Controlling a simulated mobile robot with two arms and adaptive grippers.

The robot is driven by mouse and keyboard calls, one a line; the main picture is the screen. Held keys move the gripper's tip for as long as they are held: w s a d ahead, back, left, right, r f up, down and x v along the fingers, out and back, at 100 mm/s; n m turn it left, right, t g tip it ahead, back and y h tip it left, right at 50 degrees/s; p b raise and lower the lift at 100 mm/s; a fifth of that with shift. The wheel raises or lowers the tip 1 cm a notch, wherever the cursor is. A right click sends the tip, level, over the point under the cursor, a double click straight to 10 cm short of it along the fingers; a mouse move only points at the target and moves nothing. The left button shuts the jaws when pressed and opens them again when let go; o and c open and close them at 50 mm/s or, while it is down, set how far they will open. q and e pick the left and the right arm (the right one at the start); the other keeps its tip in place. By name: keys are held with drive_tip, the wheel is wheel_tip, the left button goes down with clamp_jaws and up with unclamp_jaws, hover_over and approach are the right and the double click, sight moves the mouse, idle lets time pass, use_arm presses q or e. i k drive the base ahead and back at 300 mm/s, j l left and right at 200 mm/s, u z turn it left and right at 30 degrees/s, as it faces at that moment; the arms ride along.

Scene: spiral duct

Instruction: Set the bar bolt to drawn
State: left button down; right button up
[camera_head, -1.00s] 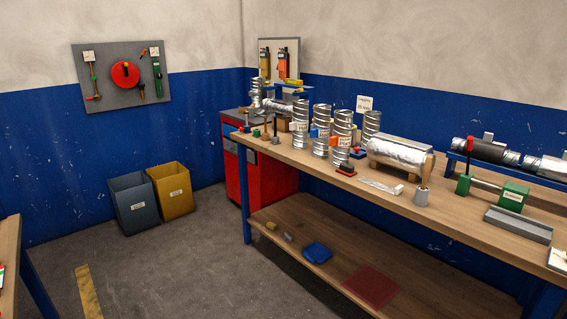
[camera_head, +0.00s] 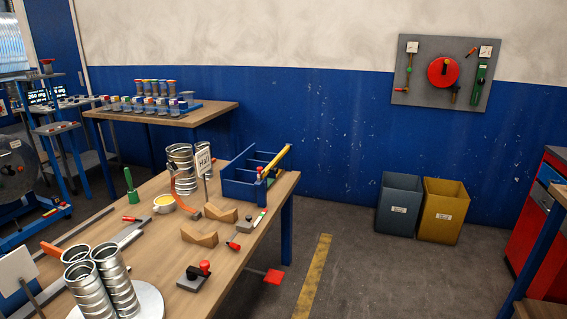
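I cannot tell for certain which part is the bar bolt. A grey wall panel (camera_head: 443,98) hangs at the upper right. It carries a round red disc (camera_head: 443,72), a thin vertical fitting with a red handle (camera_head: 409,75) on its left, and an upright green fitting (camera_head: 481,75) on its right. A dark plate with a red knob (camera_head: 198,272) lies on the near workbench (camera_head: 222,258). The settings of these parts are too small to read. Neither of my grippers is in view.
The workbench holds silver duct pieces (camera_head: 112,275), a blue divided tray (camera_head: 245,180) and wooden cradles (camera_head: 200,236). A grey bin (camera_head: 398,205) and a yellow bin (camera_head: 443,210) stand by the wall. A red cabinet (camera_head: 535,235) is at the right edge. Open floor (camera_head: 370,275) lies between.

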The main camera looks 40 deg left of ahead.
sight(260, 169)
drive_tip(key=i+j+u, duration=0.15)
drive_tip(key=i+u, duration=0.3)
drive_tip(key=i, duration=0.45)
drive_tip(key=i+l+u, duration=0.1)
drive_tip(key=i+u, duration=0.4)
drive_tip(key=i, duration=0.35)
drive_tip(key=i+l+u, duration=0.25)
drive_tip(key=i, duration=0.25)
drive_tip(key=i+l+u, duration=0.15)
drive_tip(key=i+u, duration=0.15)
drive_tip(key=i, duration=0.25)
